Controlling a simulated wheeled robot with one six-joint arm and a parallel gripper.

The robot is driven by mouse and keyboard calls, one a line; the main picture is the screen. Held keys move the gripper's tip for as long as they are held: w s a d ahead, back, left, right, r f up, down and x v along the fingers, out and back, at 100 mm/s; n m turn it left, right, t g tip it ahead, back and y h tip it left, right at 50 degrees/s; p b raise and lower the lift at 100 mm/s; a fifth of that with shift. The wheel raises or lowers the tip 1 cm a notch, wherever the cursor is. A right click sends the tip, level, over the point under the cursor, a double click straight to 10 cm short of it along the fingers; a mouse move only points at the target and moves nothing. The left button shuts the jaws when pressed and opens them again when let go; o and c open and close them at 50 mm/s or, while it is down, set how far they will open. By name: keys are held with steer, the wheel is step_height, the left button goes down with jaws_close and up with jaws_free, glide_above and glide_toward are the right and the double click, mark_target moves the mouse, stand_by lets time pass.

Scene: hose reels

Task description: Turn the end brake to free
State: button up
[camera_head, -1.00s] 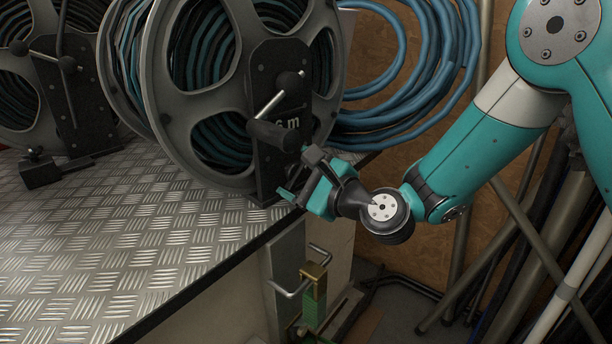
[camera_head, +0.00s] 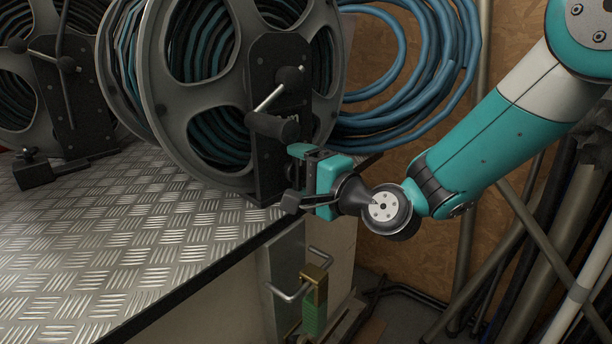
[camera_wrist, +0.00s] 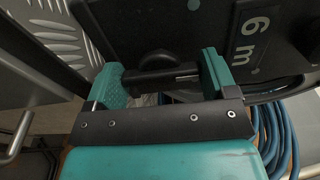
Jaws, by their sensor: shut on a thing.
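The end reel (camera_head: 172,120) stands at the bench corner, with its black upright (camera_head: 266,175) facing my arm. In the wrist view, the end brake (camera_wrist: 160,77) is a short black bar with a round hub at the foot of the upright. My gripper (camera_head: 300,178) is beside the upright, just off the bench edge. Its two teal jaws (camera_wrist: 162,80) are on either side of the bar and shut on it. In the head view the gripper hides the brake, so its setting cannot be read there.
The reel's crank grip (camera_head: 272,127) is just above my gripper. A "6 m" label (camera_wrist: 257,38) is on the upright. A second reel (camera_head: 25,95) stands left on the tread-plate bench (camera_head: 120,235). Blue hose coils (camera_head: 405,100) hang behind; pipes (camera_head: 550,250) lean at right.

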steer(key=shift+w+d+r+n, duration=0.1)
steer(key=shift+w+n, duration=0.05)
steer(key=shift+n, duration=0.15)
steer(key=o, duration=0.8)
steer(key=shift+o, duration=0.2)
